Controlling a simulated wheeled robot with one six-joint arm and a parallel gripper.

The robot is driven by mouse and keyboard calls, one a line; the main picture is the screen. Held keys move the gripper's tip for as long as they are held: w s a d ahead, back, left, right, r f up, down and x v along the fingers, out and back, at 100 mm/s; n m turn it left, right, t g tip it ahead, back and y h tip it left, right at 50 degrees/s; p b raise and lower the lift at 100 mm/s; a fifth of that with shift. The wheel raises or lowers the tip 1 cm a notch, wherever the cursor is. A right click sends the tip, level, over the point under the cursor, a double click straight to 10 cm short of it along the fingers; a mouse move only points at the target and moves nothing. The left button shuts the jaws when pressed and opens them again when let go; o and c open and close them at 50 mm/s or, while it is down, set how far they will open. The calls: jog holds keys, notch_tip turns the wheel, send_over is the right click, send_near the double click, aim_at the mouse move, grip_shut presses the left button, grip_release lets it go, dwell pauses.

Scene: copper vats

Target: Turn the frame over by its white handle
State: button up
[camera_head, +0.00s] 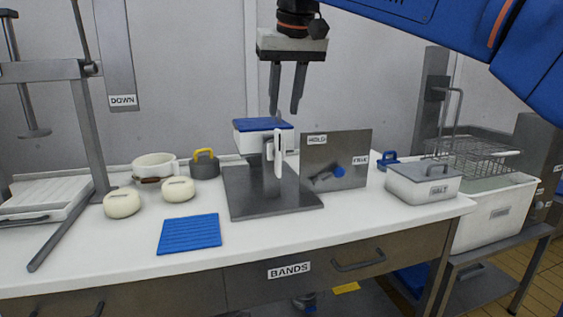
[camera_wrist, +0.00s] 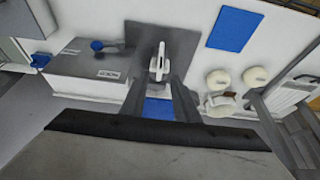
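The white handle (camera_head: 279,153) stands upright on the front of a grey post (camera_head: 270,178) on a dark base plate (camera_head: 245,208). Behind it at the top sits the frame, a white block with a blue top (camera_head: 263,125). My gripper (camera_head: 285,112) points down above the block and handle, fingers apart and empty. In the wrist view the handle (camera_wrist: 158,64) shows just beyond the fingertips (camera_wrist: 160,82). The blue top (camera_wrist: 160,108) shows between the fingers, partly hidden by them. The gripper is not touching the handle.
A grey panel box (camera_head: 336,159) labelled HOLD with a blue knob stands close right of the post. A blue ribbed mat (camera_head: 189,234), two pale round cheeses (camera_head: 122,203), and pots (camera_head: 204,166) are left. A lidded SALT box (camera_head: 423,184) stands right.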

aim_at(277, 160)
jog(key=x, duration=1.7)
jog(key=shift+w+a+f, duration=0.1)
jog(key=shift+w, duration=0.05)
jog(key=shift+c, duration=0.3)
grip_shut()
